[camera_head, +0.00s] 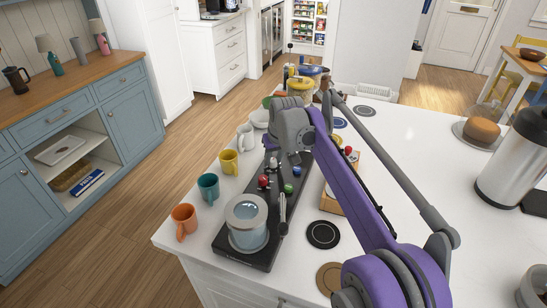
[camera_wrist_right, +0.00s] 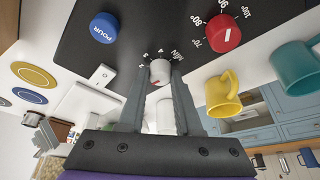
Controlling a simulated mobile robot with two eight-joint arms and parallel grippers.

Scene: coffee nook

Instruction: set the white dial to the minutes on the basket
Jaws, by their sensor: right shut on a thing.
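The white dial (camera_wrist_right: 160,72) sits on the black machine panel (camera_wrist_right: 130,35), with small numbers and "MIN" printed around it in the right wrist view. A short red mark shows on its face. My right gripper (camera_wrist_right: 158,78) has its two fingers closed on the sides of the dial. In the head view, the right gripper (camera_head: 284,152) is over the far part of the black machine (camera_head: 262,258), and the arm hides part of it. I cannot pick out a basket with readable minutes. My left gripper is not in view.
A red dial (camera_wrist_right: 223,33) with temperature marks and a blue POUR knob (camera_wrist_right: 104,27) flank the white dial. A glass vessel (camera_head: 246,223) stands on the machine's near end. Orange (camera_head: 184,219), teal (camera_head: 209,187) and yellow (camera_head: 229,162) mugs line its left side.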

